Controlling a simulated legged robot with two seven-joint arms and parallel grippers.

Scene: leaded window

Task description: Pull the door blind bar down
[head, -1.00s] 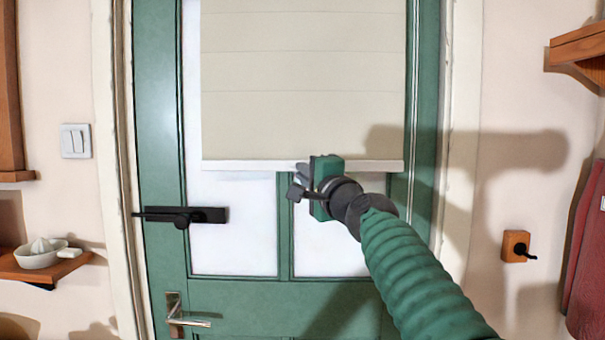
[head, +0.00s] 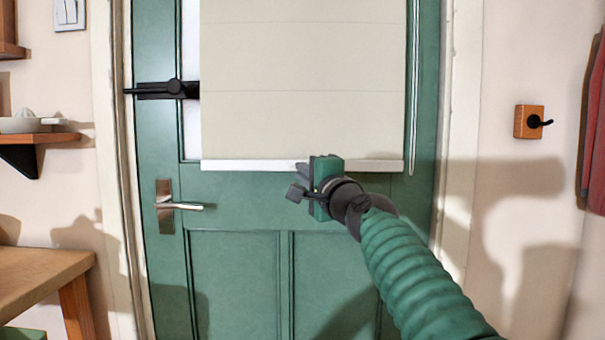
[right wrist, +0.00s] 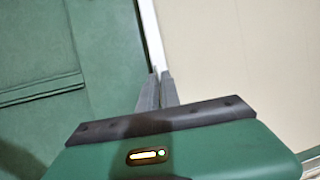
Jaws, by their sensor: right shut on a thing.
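The cream door blind (head: 300,80) hangs on the green door (head: 235,230), with its white bar (head: 240,165) along the lower edge. The blind covers nearly all the glass; only a narrow strip shows at its left. My right gripper (head: 303,178) is at the middle of the bar and shut on it. In the right wrist view the two dark fingers (right wrist: 156,92) meet at the white bar (right wrist: 151,40), with the blind (right wrist: 235,50) to the right and green door to the left. The fingertips are partly hidden in the head view. My left gripper is not in view.
A black latch (head: 165,90) and a metal door handle (head: 180,206) are on the door's left side. A wooden hook block (head: 528,121) is on the right wall. A shelf with a white dish (head: 25,125) and a wooden table (head: 40,275) stand at the left.

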